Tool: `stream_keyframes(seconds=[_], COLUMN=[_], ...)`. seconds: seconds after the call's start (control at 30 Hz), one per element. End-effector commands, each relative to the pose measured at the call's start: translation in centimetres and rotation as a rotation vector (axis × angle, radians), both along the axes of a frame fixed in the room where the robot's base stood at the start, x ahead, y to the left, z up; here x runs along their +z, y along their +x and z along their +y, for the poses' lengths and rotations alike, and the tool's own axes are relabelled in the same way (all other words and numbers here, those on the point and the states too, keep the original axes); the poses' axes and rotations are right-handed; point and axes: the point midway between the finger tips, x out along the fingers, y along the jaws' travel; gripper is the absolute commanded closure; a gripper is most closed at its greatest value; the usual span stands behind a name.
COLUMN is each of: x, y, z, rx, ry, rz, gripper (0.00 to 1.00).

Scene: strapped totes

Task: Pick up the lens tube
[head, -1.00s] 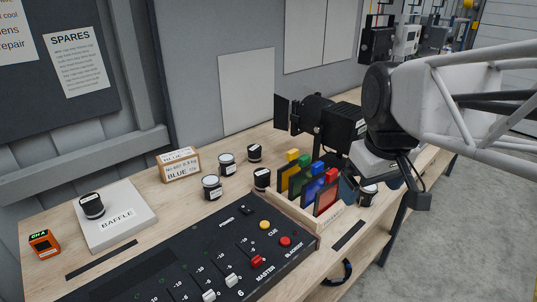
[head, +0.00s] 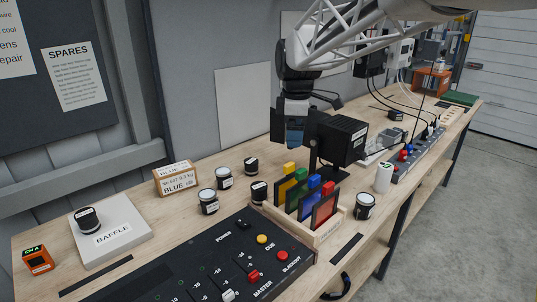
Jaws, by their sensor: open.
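Several short dark cylinders with white bands stand on the bench, and I cannot tell which is the lens tube. One (head: 88,219) is on the white BAFFLE box (head: 135,238). Others stand mid-bench: one (head: 208,202), one (head: 223,178), one (head: 251,166) and one (head: 259,191) beside the filter rack. Another (head: 365,206) stands right of the rack. A white cylinder (head: 383,177) stands behind that one.
The wooden rack (head: 330,232) holds upright coloured filters. A black control desk (head: 215,262) fills the front. A BLUE carton (head: 176,178) and an orange CH A box (head: 38,260) stand to the left. A power strip (head: 410,160) with cables lies at right. Bare bench shows at left centre.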

Motion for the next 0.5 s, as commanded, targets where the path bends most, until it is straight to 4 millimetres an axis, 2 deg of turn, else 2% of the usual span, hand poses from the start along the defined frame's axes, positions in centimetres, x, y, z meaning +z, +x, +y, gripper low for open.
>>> stream_keyframes(seconds=[0.03,0.23,0.5], x=[-0.4,-1.9,-3.5], y=[1.4,6.1,9.9], z=[0.9,4.3,7.3], rx=[0.054,0.284,0.483], ry=[-0.004,-0.019,-0.028], rz=[0.007,0.029,0.047], gripper=[0.08,0.08,0.08])
